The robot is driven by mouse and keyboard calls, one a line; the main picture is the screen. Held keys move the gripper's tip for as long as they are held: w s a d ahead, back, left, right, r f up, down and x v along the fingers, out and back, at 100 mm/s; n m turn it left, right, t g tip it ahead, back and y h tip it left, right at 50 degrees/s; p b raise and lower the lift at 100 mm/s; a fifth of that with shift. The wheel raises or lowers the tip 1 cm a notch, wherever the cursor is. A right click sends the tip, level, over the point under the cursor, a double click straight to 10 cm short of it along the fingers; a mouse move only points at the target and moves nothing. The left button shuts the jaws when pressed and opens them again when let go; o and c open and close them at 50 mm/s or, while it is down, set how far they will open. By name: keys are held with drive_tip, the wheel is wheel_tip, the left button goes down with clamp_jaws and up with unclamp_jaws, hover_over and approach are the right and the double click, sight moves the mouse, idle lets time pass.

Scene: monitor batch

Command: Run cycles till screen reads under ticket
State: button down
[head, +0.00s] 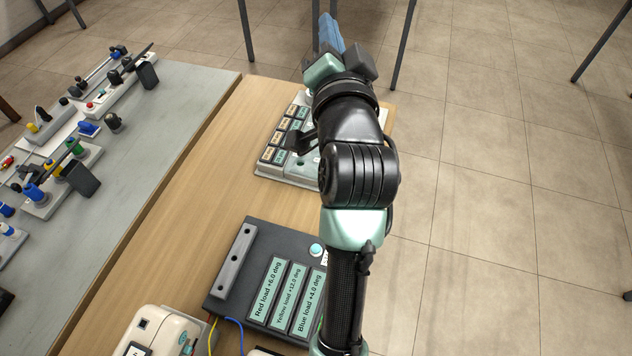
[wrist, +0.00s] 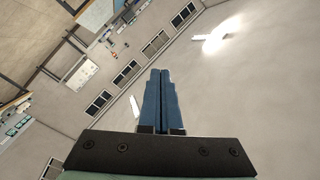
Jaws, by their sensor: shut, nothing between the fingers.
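My gripper (head: 331,35) is raised at the top of the head view, beyond the far end of the wooden table, its blue fingers together and empty. The wrist view shows the shut fingers (wrist: 160,98) against the room, with no task object near them. A dark box (head: 235,285) on the table carries three labels: Red load +6.0 deg, Yellow load +12.0 deg and Blue load +4.0 deg. A pale cyan button (head: 316,250) sits at its far right corner. A pale panel with rows of labelled keys (head: 284,134) lies farther back, partly behind my arm. I cannot make out a screen reading or ticket.
A cream device (head: 158,328) stands at the near edge of the wooden table (head: 190,215), with yellow and blue wires beside it. A grey table (head: 190,85) on the left holds several coloured plugs and switch parts. Open tiled floor (head: 500,220) lies to the right.

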wheel_tip(320, 180, down, 12)
drive_tip(key=d+m+g+p, duration=0.1)
drive_tip(key=m+g+p, duration=0.3)
drive_tip(key=m, duration=0.1)
drive_tip(key=m+g+y+p, duration=0.2)
drive_tip(key=m+g+p, duration=0.4)
drive_tip(key=m+p, duration=0.25)
hover_over(316, 248)
drive_tip(key=s, duration=0.1)
wheel_tip(316, 248, down, 20)
drive_tip(key=shift+d+m+b, duration=0.35)
drive_tip(key=shift+b, duration=0.15)
drive_tip(key=shift+f, duration=0.1)
wheel_tip(316, 248, down, 8)
drive_tip(key=b, duration=0.8)
drive_tip(key=shift+f, duration=0.25)
drive_tip(key=shift+f, duration=0.15)
drive_tip(key=shift+f+b, duration=0.25)
drive_tip(key=shift+b, duration=0.15)
